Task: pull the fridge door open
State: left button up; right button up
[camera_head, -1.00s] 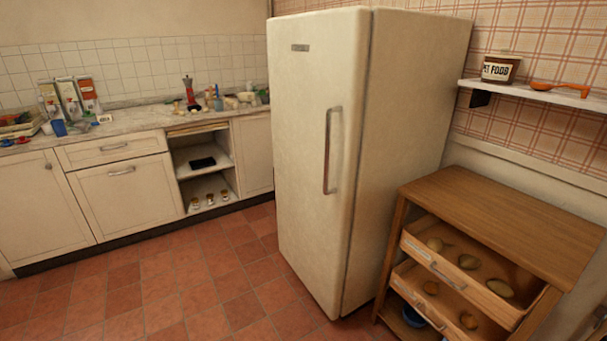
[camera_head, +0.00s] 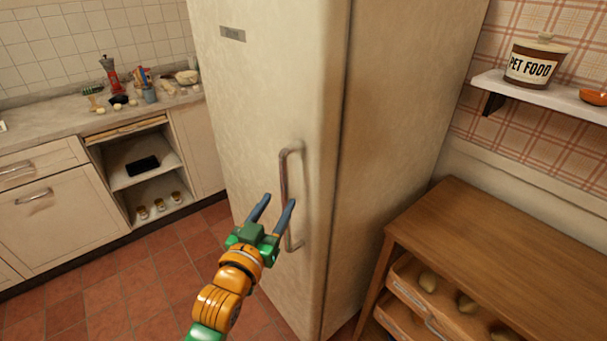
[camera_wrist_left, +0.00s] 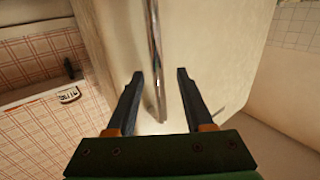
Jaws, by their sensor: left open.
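The cream fridge (camera_head: 275,90) stands upright with its door shut. Its vertical metal handle (camera_head: 284,175) is on the right part of the door front. My left gripper (camera_head: 277,205) is open in front of the lower part of the handle, with its two dark fingers pointing up toward it. In the left wrist view the handle (camera_wrist_left: 156,60) runs down between the open fingers of my left gripper (camera_wrist_left: 160,75), nearer the middle. I cannot tell how far the fingertips are from the handle or door. My right gripper is not in view.
A wooden cabinet (camera_head: 490,235) with tilted trays of produce stands close to the fridge's right side. A wall shelf (camera_head: 550,97) holds a pet food jar (camera_head: 535,65). Counter units (camera_head: 60,190) stand on the left. Red tiled floor (camera_head: 140,285) is open before the fridge.

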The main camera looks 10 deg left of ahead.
aim_at(284, 195)
pick_arm(q)
jog(key=shift+w+d+r, duration=0.35)
jog(key=shift+w+r, duration=0.2)
jog(key=shift+w, duration=0.1)
jog(key=w, duration=0.2)
jog(key=shift+w+f+p, duration=0.35)
jog(key=shift+w, duration=0.05)
jog(key=shift+w+f, duration=0.1)
jog(key=shift+w, duration=0.1)
jog(key=shift+s, duration=0.25)
grip_shut()
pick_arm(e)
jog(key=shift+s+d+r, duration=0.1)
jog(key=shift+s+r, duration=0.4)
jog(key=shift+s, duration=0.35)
